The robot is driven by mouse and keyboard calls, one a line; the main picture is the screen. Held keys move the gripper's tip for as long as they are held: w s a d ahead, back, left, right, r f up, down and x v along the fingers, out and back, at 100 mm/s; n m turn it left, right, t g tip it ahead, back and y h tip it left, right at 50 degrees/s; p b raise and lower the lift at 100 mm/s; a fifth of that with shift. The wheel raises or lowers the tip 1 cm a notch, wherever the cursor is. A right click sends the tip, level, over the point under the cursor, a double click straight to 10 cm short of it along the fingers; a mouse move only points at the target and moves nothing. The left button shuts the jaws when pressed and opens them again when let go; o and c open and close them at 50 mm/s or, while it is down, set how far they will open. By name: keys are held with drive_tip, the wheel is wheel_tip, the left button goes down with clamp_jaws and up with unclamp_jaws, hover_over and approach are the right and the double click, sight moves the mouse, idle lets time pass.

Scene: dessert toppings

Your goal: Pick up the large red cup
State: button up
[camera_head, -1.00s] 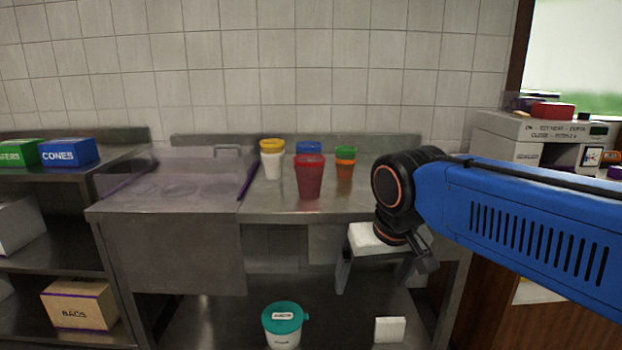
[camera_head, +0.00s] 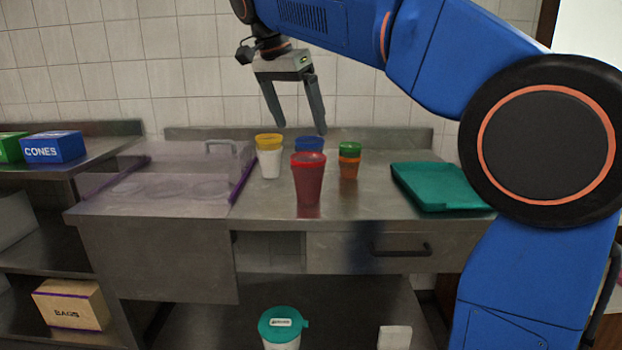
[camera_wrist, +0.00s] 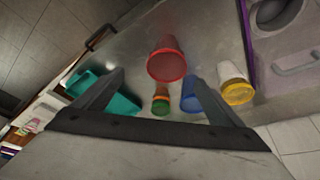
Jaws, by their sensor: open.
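The large red cup (camera_head: 308,180) stands upright on the steel counter, in front of the other cups. In the wrist view the red cup (camera_wrist: 167,62) shows at the upper middle, beyond the fingertips and between their directions. My gripper (camera_head: 301,130) is open and empty, with its fingers pointing down above and behind the cups. In the wrist view my gripper (camera_wrist: 158,82) has its two fingers spread apart. Nothing hides the red cup, which partly covers a blue cup (camera_head: 309,144) behind it.
A white cup with a yellow rim (camera_head: 270,160) stands left of the red cup, an orange and green cup (camera_head: 349,162) right. A clear-lidded bin (camera_head: 160,172) is at left; a tiled wall rises behind.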

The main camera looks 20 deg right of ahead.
sight(312, 171)
drive_tip(key=shift+m, duration=0.4)
drive_tip(key=x, duration=0.5)
drive_tip(key=w+x, duration=0.1)
drive_tip(key=x, duration=1)
drive_tip(key=shift+w+a+f, duration=0.1)
drive_tip(key=shift+w+a, duration=0.05)
drive_tip(key=shift+w, duration=0.15)
drive_tip(key=c, duration=1.1)
